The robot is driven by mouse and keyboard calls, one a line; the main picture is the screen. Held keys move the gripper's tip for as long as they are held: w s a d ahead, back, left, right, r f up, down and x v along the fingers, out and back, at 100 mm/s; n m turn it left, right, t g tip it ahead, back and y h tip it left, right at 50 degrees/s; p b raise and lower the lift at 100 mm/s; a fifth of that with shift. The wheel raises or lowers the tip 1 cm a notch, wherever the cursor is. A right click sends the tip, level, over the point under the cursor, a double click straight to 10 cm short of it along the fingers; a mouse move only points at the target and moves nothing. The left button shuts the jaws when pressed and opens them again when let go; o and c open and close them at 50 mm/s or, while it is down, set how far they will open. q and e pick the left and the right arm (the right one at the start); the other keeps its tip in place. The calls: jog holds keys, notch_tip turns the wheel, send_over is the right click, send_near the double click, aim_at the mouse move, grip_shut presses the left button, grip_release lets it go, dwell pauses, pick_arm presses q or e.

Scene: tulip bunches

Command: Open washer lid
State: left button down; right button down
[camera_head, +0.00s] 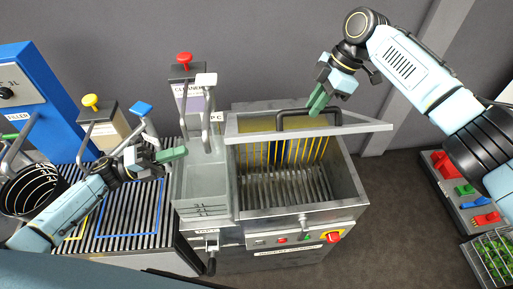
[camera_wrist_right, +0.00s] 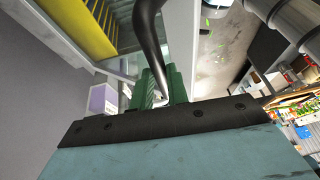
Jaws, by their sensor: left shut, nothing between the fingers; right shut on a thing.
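The washer (camera_head: 345,196) is a grey metal box with its basin open to view, slats and yellow bristles inside. Its lid (camera_head: 375,127) is raised at the back, tilted over the rear of the basin. A dark bar handle (camera_head: 290,113) is on the lid. My right gripper (camera_head: 317,103) is shut on the lid handle at its right end; the right wrist view shows the dark handle (camera_wrist_right: 148,30) between the green fingers (camera_wrist_right: 165,85). My left gripper (camera_head: 180,153) is shut and empty, over the left side of the sink beside the washer.
A grey sink (camera_head: 205,180) with a tap adjoins the washer's left side. Trays with coloured parts (camera_head: 480,218) and green plants (camera_head: 495,255) lie right. Floor between is clear.

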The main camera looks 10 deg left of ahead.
aim_at(258, 135)
jog(key=shift+w+f, duration=0.1)
jog(key=shift+f, duration=0.15)
pick_arm(q)
jog(key=w+d+m, duration=0.2)
jog(key=d+m, duration=0.1)
jog(key=d, duration=0.6)
jog(key=w+d+m, duration=0.2)
jog(key=d+m, duration=0.2)
jog(key=d, duration=0.6)
jog(key=shift+w+r+t, duration=0.25)
jog(key=shift+t, duration=0.05)
